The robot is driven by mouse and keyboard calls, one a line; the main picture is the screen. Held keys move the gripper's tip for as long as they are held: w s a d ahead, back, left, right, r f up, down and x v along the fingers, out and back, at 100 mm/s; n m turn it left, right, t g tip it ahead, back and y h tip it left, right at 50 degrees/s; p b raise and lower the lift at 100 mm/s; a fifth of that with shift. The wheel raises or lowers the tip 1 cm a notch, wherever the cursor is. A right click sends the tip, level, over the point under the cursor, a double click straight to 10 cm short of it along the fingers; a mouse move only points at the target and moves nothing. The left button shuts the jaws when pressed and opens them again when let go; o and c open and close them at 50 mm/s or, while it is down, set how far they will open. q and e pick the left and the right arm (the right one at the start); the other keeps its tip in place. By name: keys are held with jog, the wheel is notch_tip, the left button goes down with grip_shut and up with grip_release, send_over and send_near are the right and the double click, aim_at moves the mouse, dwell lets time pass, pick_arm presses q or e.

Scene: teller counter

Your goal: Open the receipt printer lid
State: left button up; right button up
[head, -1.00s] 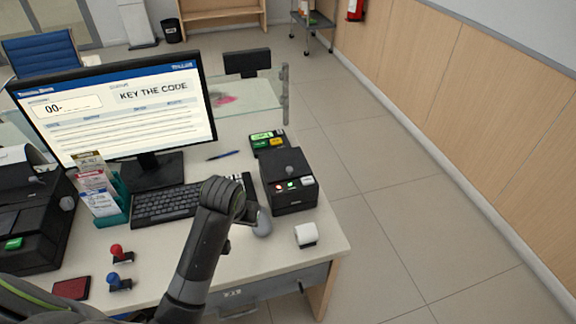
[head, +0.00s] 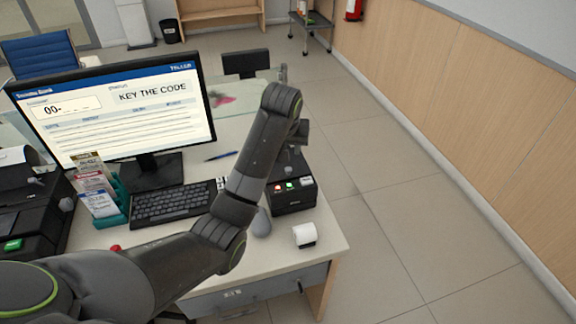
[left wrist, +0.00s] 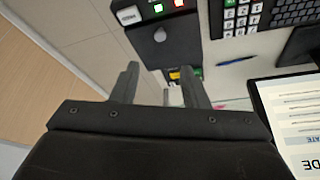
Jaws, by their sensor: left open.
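The receipt printer (head: 293,199) is a black box with red and green lights on its front, at the right end of the counter. Its lid looks shut, with a grey knob on top. My left arm covers part of the printer in the head view. In the left wrist view the printer (left wrist: 180,52) and its knob (left wrist: 160,34) lie beyond the fingers. My left gripper (left wrist: 161,84) is open and empty, apart from the knob. In the head view the gripper is mostly hidden by my arm. My right gripper is not in view.
A paper roll (head: 304,235) and a grey mouse (head: 261,223) lie in front of the printer. A keyboard (head: 172,203), monitor (head: 115,110) and leaflet holder (head: 112,213) are left of it. The counter's right edge is close beside the printer.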

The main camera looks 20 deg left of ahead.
aim_at(288, 169)
pick_arm(q)
jog(key=p+x, duration=0.1)
jog(key=x, duration=1.2)
jog(key=shift+c, duration=0.4)
grip_shut()
